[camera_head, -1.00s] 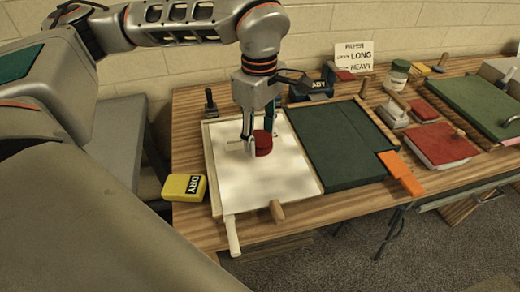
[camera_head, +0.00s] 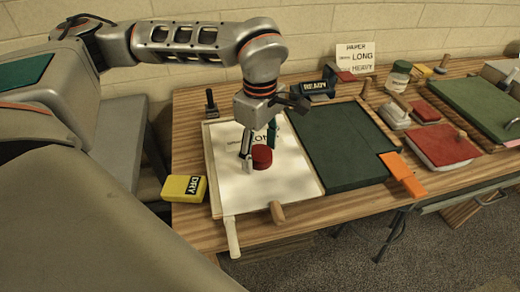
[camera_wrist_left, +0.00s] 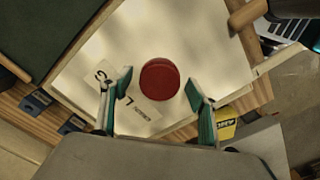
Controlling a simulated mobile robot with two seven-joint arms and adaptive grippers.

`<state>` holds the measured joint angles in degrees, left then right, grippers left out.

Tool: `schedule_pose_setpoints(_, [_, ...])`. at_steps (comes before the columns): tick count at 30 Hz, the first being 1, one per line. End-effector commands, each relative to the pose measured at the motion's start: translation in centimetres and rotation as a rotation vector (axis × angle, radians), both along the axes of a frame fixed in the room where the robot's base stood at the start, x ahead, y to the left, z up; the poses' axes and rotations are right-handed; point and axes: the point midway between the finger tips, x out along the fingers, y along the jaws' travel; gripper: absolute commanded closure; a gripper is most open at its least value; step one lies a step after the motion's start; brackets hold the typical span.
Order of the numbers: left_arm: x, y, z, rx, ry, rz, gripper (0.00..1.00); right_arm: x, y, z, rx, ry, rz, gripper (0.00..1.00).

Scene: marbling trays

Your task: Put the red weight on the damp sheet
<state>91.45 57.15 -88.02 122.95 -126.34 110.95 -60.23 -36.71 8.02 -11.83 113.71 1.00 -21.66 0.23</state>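The red weight (camera_head: 262,157) is a short round disc over the white sheet (camera_head: 285,183) in the left tray; it seems to rest on it. In the left wrist view the weight (camera_wrist_left: 160,79) lies between the tips of my left gripper (camera_wrist_left: 158,78), with a gap on each side. My left gripper (camera_head: 258,143) is open and points down at the weight in the head view, partly hiding printed lettering on the sheet's far left part. Whether the sheet is damp cannot be told. My right gripper is not in view.
A dark green board (camera_head: 345,150) adjoins the sheet on the right, with an orange piece (camera_head: 402,174) on its corner. A yellow DRY block (camera_head: 184,188) lies left. A READY device (camera_head: 316,89) and a PAPER LONG HEAVY sign (camera_head: 354,57) stand behind. Wooden knobs edge the tray.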

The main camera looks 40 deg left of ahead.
Motion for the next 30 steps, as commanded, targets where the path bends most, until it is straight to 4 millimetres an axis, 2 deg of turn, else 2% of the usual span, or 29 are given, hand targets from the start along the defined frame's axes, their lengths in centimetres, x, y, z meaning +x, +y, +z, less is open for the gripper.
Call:
schedule_pose_setpoints(7, [0.0, 0.0, 0.1, 0.000, -0.001, 0.000, 0.40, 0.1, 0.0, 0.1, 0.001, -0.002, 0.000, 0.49])
schedule_pose_setpoints(11, [0.1, 0.0, 1.2, 0.000, -0.005, 0.000, 0.40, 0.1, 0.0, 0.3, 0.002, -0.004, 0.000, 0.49])
schedule_pose_setpoints(24, [0.1, 0.0, 9.6, 0.000, -0.004, 0.001, 0.40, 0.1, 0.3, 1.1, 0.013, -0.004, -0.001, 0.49])
schedule_pose_setpoints(30, [0.0, 0.0, 11.8, 0.000, -0.002, 0.000, 0.40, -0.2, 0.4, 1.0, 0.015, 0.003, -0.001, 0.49])
